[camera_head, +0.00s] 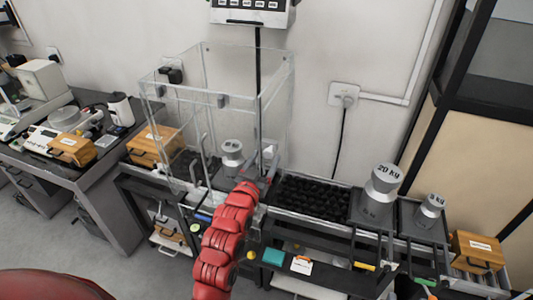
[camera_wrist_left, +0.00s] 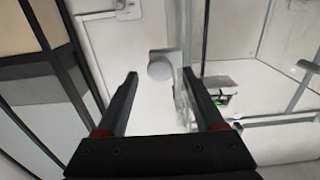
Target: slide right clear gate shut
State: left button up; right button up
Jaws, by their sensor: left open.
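The clear enclosure (camera_head: 222,103) stands on the weighing table in the head view. Its right clear gate (camera_head: 277,110) is a see-through panel on the right side; I cannot tell how far it is slid. My left gripper (camera_head: 268,176) is at the lower right edge of the enclosure, partly hidden by its red arm. In the left wrist view the left gripper (camera_wrist_left: 160,74) has its two black fingers spread apart, with nothing held. A pale round knob-like part (camera_wrist_left: 160,66) shows between the fingertips, beside the clear panels. I cannot tell whether it touches them.
A grey weight (camera_head: 232,150) stands inside the enclosure. Right of it are a black bumpy tray (camera_head: 312,197), a 20 kg weight (camera_head: 383,184), a smaller weight (camera_head: 432,204) and a wooden box (camera_head: 476,250). A wall socket (camera_head: 344,95) has a hanging cable.

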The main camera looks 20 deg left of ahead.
pick_arm(q)
jog(key=shift+w, duration=0.95)
grip_shut()
dwell(0.8)
